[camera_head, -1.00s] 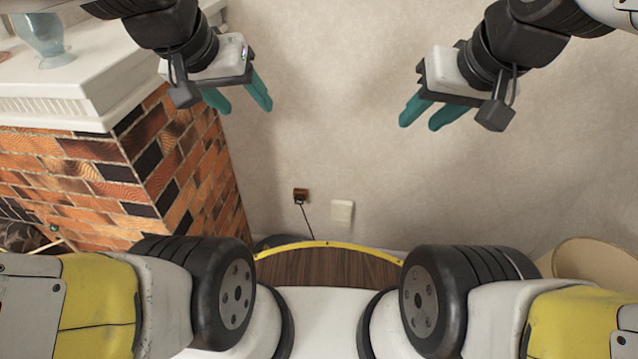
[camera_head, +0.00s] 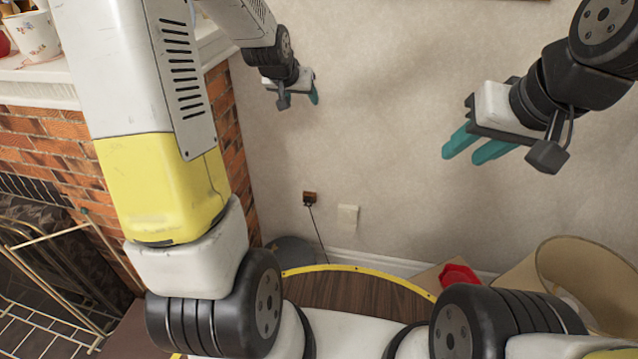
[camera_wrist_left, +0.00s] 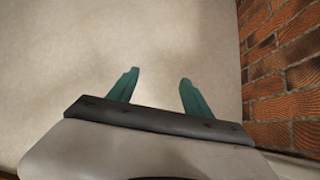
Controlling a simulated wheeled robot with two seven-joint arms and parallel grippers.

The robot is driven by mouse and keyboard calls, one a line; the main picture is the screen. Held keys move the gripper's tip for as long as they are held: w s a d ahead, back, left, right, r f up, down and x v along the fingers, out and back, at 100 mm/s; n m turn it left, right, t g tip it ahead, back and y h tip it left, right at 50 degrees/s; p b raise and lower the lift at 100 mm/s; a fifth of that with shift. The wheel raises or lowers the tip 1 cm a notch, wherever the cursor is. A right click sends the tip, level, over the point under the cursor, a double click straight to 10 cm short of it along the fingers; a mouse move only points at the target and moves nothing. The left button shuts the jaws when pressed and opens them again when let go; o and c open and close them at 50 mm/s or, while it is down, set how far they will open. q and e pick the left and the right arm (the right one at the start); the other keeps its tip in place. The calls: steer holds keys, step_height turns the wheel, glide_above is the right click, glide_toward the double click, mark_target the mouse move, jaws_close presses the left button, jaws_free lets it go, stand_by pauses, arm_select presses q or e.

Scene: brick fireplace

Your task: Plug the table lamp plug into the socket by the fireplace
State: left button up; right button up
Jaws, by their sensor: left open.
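A small brown socket or plug (camera_head: 309,197) is on the wall to the right of the brick fireplace (camera_head: 75,160), with a dark cord hanging from it. A white wall plate (camera_head: 347,216) is just to its right. A beige lampshade (camera_head: 572,268) shows at the lower right; a loose lamp plug cannot be made out. My left gripper (camera_head: 314,92) is high in front of the wall, well above the brown fitting. In the left wrist view its teal fingers (camera_wrist_left: 157,80) are apart and empty. My right gripper (camera_head: 464,152) is raised, its fingers apart and empty.
A white mantel (camera_head: 40,85) with a flowered pot (camera_head: 33,37) is at the left. A brass fire screen (camera_head: 60,235) stands at the hearth. A red object (camera_head: 458,275) lies near the lampshade. The wall between my grippers is bare.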

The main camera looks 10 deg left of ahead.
arm_select(q)
steer(key=w+a+f+t, duration=0.1)
steer(key=w+a+f, duration=0.2)
steer(key=w+f, duration=0.8)
steer(key=t, duration=0.3)
glide_toward(307, 203)
steer(key=shift+w+d+f, duration=0.15)
steer(key=shift+w+d, duration=0.05)
steer(key=shift+w, duration=0.1)
steer(key=shift+w, duration=0.15)
steer(key=shift+x, duration=4.35)
steer(key=shift+a, duration=0.1)
steer(key=shift+c, duration=0.5)
